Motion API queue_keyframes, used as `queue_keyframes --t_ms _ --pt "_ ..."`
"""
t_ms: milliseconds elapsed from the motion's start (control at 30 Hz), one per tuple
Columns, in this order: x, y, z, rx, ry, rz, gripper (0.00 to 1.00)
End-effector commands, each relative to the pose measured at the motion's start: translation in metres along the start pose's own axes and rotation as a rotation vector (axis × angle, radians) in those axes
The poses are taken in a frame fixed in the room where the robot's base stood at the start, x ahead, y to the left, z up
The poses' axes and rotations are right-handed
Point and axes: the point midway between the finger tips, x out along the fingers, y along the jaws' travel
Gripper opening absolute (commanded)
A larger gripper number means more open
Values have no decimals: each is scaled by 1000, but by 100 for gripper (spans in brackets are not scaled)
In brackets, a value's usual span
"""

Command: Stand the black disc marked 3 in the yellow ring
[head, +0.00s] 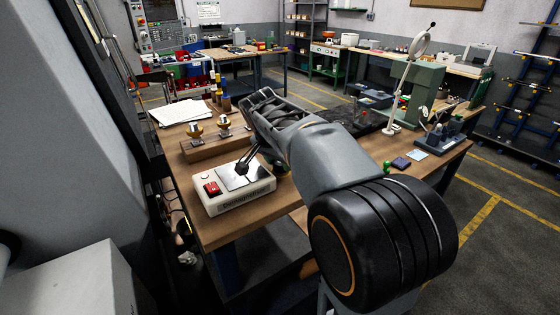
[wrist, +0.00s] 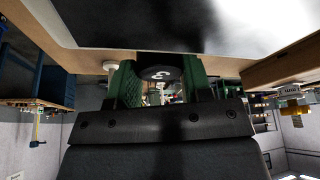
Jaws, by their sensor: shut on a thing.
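The black disc marked 3 (wrist: 160,72) is between the green fingers of my gripper (wrist: 161,82) in the wrist view, with its white number showing upside down. My gripper is shut on it. In the head view my gripper (head: 243,166) is just over the shiny plate of the white demagnetizer box (head: 235,196). I cannot tell whether the disc touches the plate. Two brass-yellow pieces (head: 195,130) (head: 223,122) stand on a wooden block (head: 205,148) behind the box; one yellow piece (wrist: 293,106) shows at the right in the wrist view. I cannot make out which is the yellow ring.
The box has a red switch (head: 212,188). Papers (head: 184,112) lie on the bench behind the block. A magnifier lamp (head: 400,90) stands farther right. Small green and dark items (head: 401,162) lie beyond my arm. My forearm covers the bench's middle.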

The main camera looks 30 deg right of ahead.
Motion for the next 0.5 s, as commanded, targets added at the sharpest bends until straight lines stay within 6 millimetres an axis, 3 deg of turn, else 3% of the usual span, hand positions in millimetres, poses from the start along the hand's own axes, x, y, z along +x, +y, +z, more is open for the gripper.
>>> queue_keyframes --t_ms 500 --pt "10 0 4 1 1 -2 11"
